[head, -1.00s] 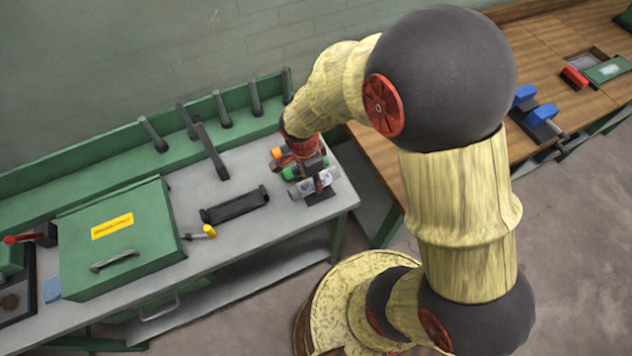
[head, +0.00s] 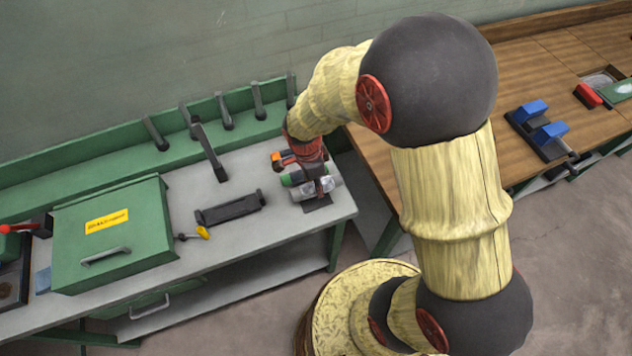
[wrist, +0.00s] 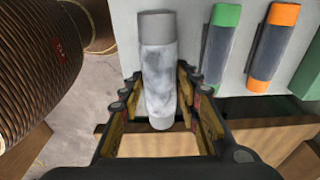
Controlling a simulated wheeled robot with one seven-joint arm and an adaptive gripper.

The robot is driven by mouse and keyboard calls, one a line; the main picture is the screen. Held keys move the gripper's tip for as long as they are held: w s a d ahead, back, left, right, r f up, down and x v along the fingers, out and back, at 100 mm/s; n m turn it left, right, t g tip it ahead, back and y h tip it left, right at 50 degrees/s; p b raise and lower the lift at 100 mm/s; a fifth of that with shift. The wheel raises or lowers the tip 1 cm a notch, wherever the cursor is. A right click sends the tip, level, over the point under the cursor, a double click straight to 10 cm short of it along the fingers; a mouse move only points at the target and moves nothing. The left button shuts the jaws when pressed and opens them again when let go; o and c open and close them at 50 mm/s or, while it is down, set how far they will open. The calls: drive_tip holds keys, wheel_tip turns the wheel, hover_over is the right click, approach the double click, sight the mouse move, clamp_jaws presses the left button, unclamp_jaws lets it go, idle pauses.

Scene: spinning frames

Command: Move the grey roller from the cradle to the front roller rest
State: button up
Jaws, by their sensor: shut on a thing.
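The grey roller (wrist: 160,75) lies lengthwise between the two fingers of my gripper (wrist: 158,84) in the wrist view, and the fingers are shut on it. In the head view the roller (head: 302,191) shows as a pale cylinder under my gripper (head: 319,188), at the right end of the grey bench. A dark plate (head: 318,205), perhaps part of the cradle, shows just below it; I cannot tell whether they touch. A long black rest (head: 230,208) with raised ends stands empty left of the gripper, likely the front roller rest.
A green roller (wrist: 222,45) and an orange roller (wrist: 273,48) lie beside the grey one. A yellow-handled tool (head: 202,233) and a green box (head: 112,235) are further left. A dark upright bar (head: 209,150) stands behind the rest.

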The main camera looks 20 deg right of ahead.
drive_tip(key=shift+f+b, duration=2.55)
drive_tip(key=shift+f, duration=0.9)
drive_tip(key=shift+f+b, duration=0.25)
drive_tip(key=shift+b, duration=0.05)
drive_tip(key=o, duration=1.3)
drive_tip(key=shift+o, duration=0.2)
drive_tip(key=r, duration=0.4)
drive_tip(key=a+r, duration=0.1)
drive_tip(key=r, duration=0.7)
drive_tip(key=shift+a, duration=0.25)
